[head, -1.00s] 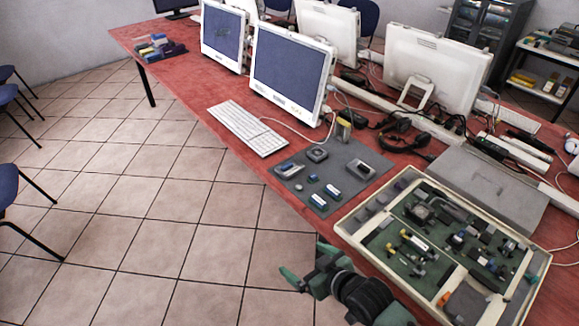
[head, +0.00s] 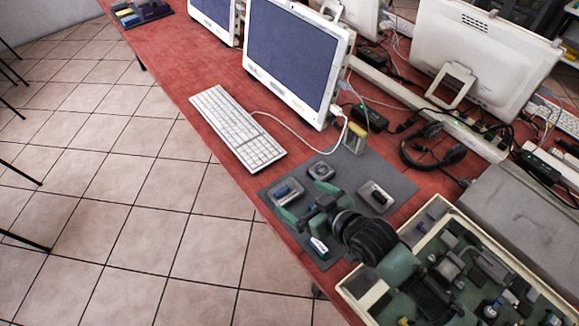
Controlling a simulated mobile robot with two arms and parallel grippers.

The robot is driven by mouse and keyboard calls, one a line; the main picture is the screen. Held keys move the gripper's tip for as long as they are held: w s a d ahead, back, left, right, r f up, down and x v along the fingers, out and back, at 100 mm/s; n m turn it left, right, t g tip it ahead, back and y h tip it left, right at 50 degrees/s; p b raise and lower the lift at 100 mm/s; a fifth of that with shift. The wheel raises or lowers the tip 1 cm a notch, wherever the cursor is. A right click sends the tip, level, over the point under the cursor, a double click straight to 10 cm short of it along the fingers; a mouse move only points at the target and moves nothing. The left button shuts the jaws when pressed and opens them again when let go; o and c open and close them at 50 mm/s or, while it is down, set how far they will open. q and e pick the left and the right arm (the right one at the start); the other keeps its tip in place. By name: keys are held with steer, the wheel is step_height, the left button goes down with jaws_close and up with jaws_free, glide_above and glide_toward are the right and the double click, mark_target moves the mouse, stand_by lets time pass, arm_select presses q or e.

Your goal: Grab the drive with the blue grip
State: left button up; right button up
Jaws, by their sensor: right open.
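A small piece with a blue top (head: 283,190), which looks like the drive with the blue grip, lies in a shallow grey holder at the left of the dark grey mat (head: 397,180). A small white drive with a dark greenish end (head: 319,247) lies near the mat's front corner. My right gripper (head: 300,205) is open above the mat, its green fingers just below and right of the blue piece, apart from it as far as I can tell. The gripper and wrist hide the middle of the mat and small pieces there. My left gripper is out of view.
Two more grey holders, one at the back (head: 321,170) and one at the right (head: 376,196), sit on the mat. A white keyboard (head: 238,128) lies behind left. A parts case (head: 441,212) is at front right. Headphones (head: 432,150) and cables lie behind the mat.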

mark_target(287, 189)
steer(key=shift+w+a, duration=0.1)
steer(key=shift+w, duration=0.25)
steer(key=shift+a+f, duration=0.1)
steer(key=shift+a, duration=0.15)
steer(key=shift+w+a+f, duration=0.2)
steer(key=shift+w+a, duration=0.2)
steer(key=shift+a, duration=0.05)
steer(key=shift+w+a+f, duration=0.15)
steer(key=shift+w+a, duration=0.25)
steer(key=shift+a, duration=0.05)
steer(key=x, duration=0.2)
steer(key=shift+w+a+f, duration=0.1)
steer(key=shift+w+f, duration=0.05)
steer(key=shift+w, duration=0.15)
steer(key=shift+w+a+f, duration=0.25)
steer(key=shift+w+a, duration=0.05)
steer(key=shift+w, duration=0.1)
steer(key=c, duration=1.2)
steer(key=shift+c, duration=0.8)
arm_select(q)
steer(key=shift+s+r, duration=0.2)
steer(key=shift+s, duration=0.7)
